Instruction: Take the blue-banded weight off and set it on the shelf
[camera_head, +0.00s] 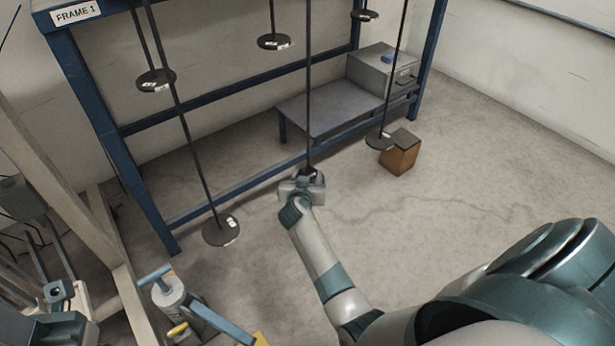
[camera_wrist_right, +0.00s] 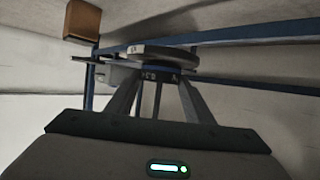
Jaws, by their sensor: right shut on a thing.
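My right gripper (camera_head: 303,182) is low at the foot of the middle hanging rod (camera_head: 309,100). In the right wrist view its two fingers (camera_wrist_right: 155,100) are shut on a dark weight (camera_wrist_right: 150,78) with white marks, below a wider dark disc (camera_wrist_right: 150,52). A grey shelf (camera_head: 325,108) stands low behind and right of the gripper. I do not make out my left gripper.
Other rods with dark discs hang from the blue frame (camera_head: 90,115), one low at left (camera_head: 221,230) and one at right (camera_head: 379,141). A grey box (camera_head: 375,72) with a blue item sits at the shelf's right end. A brown block (camera_head: 400,157) stands on the floor.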

